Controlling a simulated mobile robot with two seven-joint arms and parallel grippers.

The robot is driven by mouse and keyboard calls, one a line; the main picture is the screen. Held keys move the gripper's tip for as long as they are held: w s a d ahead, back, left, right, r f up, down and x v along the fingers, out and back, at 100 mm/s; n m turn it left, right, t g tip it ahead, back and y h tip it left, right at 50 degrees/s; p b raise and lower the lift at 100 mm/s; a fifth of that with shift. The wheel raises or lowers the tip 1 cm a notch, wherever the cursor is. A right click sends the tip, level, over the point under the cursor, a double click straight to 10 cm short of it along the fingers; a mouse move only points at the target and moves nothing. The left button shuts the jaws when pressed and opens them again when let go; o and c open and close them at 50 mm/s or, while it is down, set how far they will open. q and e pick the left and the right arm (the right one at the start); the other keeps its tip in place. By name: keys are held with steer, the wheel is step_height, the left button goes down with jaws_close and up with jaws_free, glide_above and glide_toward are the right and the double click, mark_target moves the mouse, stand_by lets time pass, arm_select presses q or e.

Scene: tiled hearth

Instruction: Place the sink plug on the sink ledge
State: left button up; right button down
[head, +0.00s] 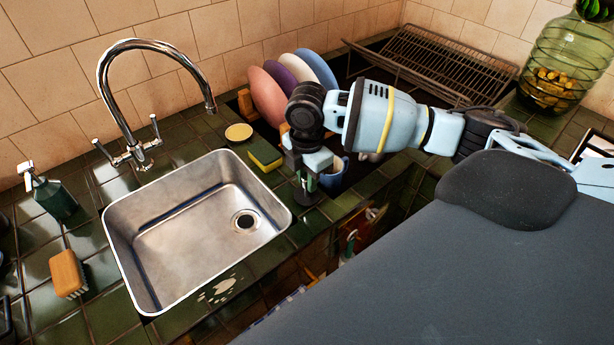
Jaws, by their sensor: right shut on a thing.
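The steel sink (190,222) is set into a dark green tiled ledge (271,248), and its drain (245,221) shows open. My right gripper (306,186) points down over the tiles just right of the sink's right rim. It is shut on a small dark thing, which seems to be the sink plug (308,198), at its fingertips. The fingers hide part of the plug, and I cannot tell whether it touches the tiles. My left gripper is not in view.
A blue mug (334,176) and upright plates (268,97) stand close to my right gripper. A brush (67,273) and soap bottle (52,197) are left.

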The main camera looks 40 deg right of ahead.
steer(key=shift+f, duration=0.1)
steer(key=c, duration=1.2)
jaws_free()
steer(key=shift+c, duration=0.2)
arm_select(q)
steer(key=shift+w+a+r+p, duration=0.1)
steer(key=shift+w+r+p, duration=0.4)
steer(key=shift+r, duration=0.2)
arm_select(e)
step_height(320, 180, up, 12)
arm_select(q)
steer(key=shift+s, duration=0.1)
